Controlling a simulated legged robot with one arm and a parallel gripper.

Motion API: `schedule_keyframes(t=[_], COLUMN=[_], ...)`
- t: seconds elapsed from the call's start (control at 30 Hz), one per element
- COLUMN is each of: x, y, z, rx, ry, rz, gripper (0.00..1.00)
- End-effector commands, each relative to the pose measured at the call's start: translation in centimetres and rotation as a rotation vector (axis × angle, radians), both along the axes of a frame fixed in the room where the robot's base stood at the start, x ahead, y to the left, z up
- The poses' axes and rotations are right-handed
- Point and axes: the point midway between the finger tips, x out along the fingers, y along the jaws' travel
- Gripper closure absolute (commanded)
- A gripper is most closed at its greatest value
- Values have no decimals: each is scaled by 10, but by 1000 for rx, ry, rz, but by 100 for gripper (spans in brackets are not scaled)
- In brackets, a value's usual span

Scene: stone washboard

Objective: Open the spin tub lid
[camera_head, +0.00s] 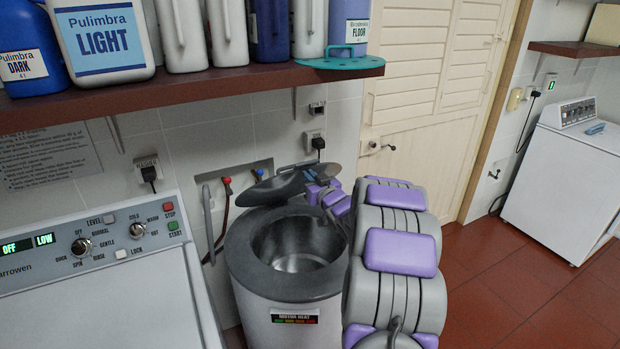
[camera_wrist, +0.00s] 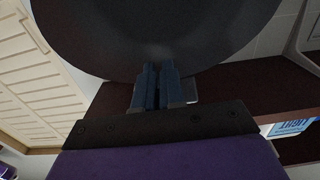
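The spin tub (camera_head: 290,285) stands in the middle of the head view, white with a dark grey rim. Its steel drum (camera_head: 300,248) is uncovered. The dark grey round lid (camera_head: 272,188) is raised and tilted above the back left of the rim. My gripper (camera_head: 318,172) is at the lid's right side, its fingertips partly hidden by my own arm. In the wrist view my gripper (camera_wrist: 158,80) has its two blue fingers close together, with their tips against or just under the lid's broad dark face (camera_wrist: 155,35). No object shows between them.
A red-brown shelf (camera_head: 190,95) with several detergent bottles hangs above the tub. A washing machine (camera_head: 110,285) stands close on the left. Tap hoses (camera_head: 228,188) and plugs are on the tiled wall behind. Tiled floor (camera_head: 530,305) is free on the right, before another white machine (camera_head: 565,180).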

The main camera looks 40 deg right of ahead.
Motion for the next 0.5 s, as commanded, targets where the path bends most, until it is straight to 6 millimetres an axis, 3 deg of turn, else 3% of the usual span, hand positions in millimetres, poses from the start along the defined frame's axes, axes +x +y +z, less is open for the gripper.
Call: schedule_keyframes(t=[0.07,0.5], x=[0,0], y=[0,-1], z=[0,0], rx=[0,1], ry=[0,0], rz=[0,0], gripper=[83,41])
